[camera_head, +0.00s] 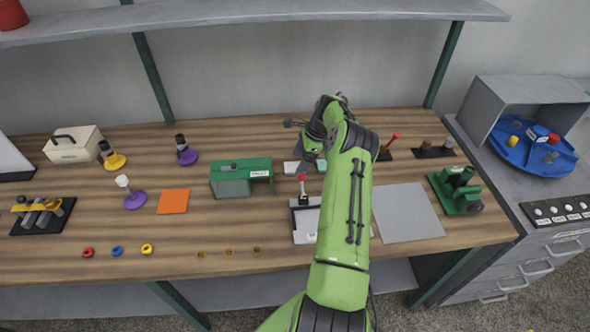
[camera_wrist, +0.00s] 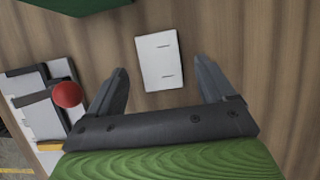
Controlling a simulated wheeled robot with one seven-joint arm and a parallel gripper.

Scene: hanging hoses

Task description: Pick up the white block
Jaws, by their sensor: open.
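The white block (camera_wrist: 158,60) lies flat on the wooden bench in the wrist view, as a pale rectangle with two small dark marks. It sits between and slightly beyond my two fingertips in the picture, with bare wood visible on both sides. In the head view the white block (camera_head: 291,168) shows just right of the green box, partly covered by my arm. My gripper (camera_wrist: 161,68) is open and empty above the bench, its fingers apart from the block. In the head view the fingers are hard to make out.
A green box (camera_head: 230,186) stands close on the left. A press-like device with a red ball knob (camera_wrist: 67,94) is near the left finger. A grey mat (camera_head: 407,212) and a green vise (camera_head: 457,190) are at right. A shelf (camera_head: 260,14) runs above the bench.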

